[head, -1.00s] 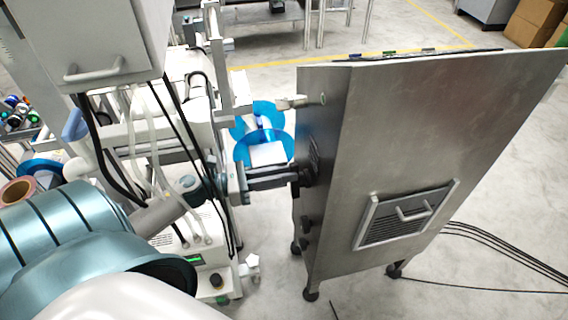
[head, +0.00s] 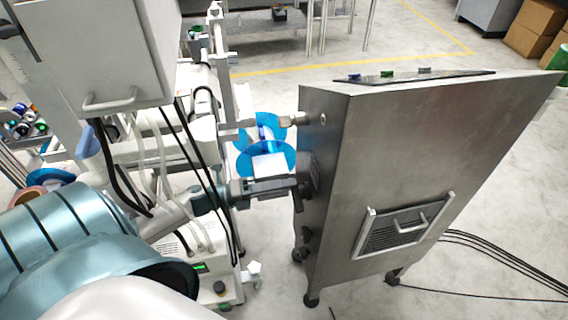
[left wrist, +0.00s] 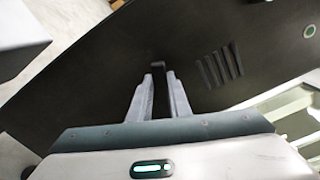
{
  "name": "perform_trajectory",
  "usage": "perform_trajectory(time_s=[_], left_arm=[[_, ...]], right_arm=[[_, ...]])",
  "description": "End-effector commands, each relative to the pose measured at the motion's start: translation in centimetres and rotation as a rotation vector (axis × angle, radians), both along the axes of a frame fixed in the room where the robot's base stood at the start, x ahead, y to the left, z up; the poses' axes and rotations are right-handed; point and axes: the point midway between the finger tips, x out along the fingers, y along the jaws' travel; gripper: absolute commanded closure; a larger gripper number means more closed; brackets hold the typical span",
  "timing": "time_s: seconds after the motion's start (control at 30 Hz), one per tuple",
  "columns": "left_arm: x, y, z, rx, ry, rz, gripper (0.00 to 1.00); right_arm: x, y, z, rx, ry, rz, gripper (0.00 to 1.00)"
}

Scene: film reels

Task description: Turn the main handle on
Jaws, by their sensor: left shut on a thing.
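The metal cabinet (head: 420,150) stands upright on short legs at the right in the head view. Its narrow dark side faces my left gripper (head: 300,188), which reaches in from the left and touches a dark handle (head: 311,172) on that side. In the left wrist view the two fingers (left wrist: 160,82) are close together around a thin dark piece (left wrist: 158,68) standing out from the cabinet's dark face (left wrist: 100,70). The fingers hide most of the handle, so its angle is hard to tell. My right gripper is not in view.
Lower dark knobs (head: 303,245) sit on the same side. A vent panel with a handle (head: 405,225) is on the broad face. Blue reels (head: 265,155) and white equipment (head: 190,140) crowd the left. Black cables (head: 510,260) lie on the floor at right.

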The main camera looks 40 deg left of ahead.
Motion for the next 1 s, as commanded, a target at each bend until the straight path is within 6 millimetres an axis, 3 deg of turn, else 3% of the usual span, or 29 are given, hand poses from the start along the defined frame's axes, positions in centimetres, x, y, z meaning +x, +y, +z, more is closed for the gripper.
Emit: perform_trajectory(time_s=[0.1, 0.43, 1.0], left_arm=[[0.1, 0.2, -0.1, -0.08, 0.07, 0.002, 1.0], [0.2, 0.3, -0.8, -0.245, 0.21, 0.002, 1.0], [0.1, 0.2, -1.1, -0.299, 0.256, 0.002, 1.0]], right_arm=[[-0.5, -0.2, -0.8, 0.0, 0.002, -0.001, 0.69], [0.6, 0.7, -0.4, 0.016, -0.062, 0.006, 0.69], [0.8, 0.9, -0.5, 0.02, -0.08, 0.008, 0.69]])
